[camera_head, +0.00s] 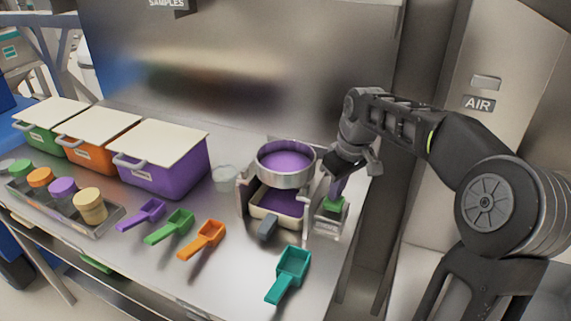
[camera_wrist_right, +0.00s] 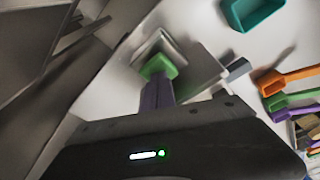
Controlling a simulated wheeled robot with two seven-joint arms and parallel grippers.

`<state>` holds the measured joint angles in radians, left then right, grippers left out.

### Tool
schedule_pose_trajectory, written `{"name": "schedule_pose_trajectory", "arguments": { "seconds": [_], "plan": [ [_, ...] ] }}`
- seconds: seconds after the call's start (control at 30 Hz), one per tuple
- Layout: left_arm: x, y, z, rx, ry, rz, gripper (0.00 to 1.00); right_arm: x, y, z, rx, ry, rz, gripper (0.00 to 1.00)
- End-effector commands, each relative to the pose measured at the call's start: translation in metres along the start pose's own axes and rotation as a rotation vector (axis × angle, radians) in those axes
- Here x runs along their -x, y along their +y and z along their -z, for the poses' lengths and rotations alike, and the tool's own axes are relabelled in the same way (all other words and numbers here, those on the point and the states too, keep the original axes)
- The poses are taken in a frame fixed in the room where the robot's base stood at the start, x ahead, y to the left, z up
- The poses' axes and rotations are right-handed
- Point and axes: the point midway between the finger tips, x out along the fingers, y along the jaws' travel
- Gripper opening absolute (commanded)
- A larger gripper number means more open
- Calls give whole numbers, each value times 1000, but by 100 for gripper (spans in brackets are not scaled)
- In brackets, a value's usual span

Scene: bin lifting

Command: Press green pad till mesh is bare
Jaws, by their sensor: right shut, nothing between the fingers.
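The green pad (camera_head: 333,204) sits on a small metal box (camera_head: 328,222) beside the sieve stand; it also shows in the wrist view (camera_wrist_right: 158,66). My right gripper (camera_head: 337,190) is shut and empty, pointing down with its tips at the pad. Its purple fingers also show in the wrist view (camera_wrist_right: 157,92). I cannot tell whether they touch or press the pad. The round metal sieve (camera_head: 287,178) holds purple powder (camera_head: 286,160), which hides the mesh. Below it, a cream tray (camera_head: 278,221) holds more purple powder. My left gripper is out of view.
A teal scoop (camera_head: 290,268) lies at the front, with orange (camera_head: 203,238), green (camera_head: 170,227) and purple (camera_head: 141,215) scoops to its left. Lidded bins, including a purple one (camera_head: 176,176), and a rack of jars (camera_head: 98,222) stand further left. A steel wall is behind.

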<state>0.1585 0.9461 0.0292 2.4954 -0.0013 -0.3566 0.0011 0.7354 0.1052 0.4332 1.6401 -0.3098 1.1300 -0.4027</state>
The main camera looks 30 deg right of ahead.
Motion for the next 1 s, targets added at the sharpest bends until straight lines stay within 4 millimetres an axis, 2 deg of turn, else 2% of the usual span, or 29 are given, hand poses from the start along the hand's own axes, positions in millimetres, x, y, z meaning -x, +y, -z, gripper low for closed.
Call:
{"name": "schedule_pose_trajectory", "arguments": {
  "seconds": [0.33, 0.63, 1.0],
  "plan": [
    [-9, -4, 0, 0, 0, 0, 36, -14, 0, -3, 0, -1, 0, 0],
    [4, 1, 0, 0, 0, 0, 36, 1, 0, 0, 1, 0, 1, 0],
    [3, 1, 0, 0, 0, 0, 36, 0, 0, 0, 0, 0, 0, 0]
  ]
}}
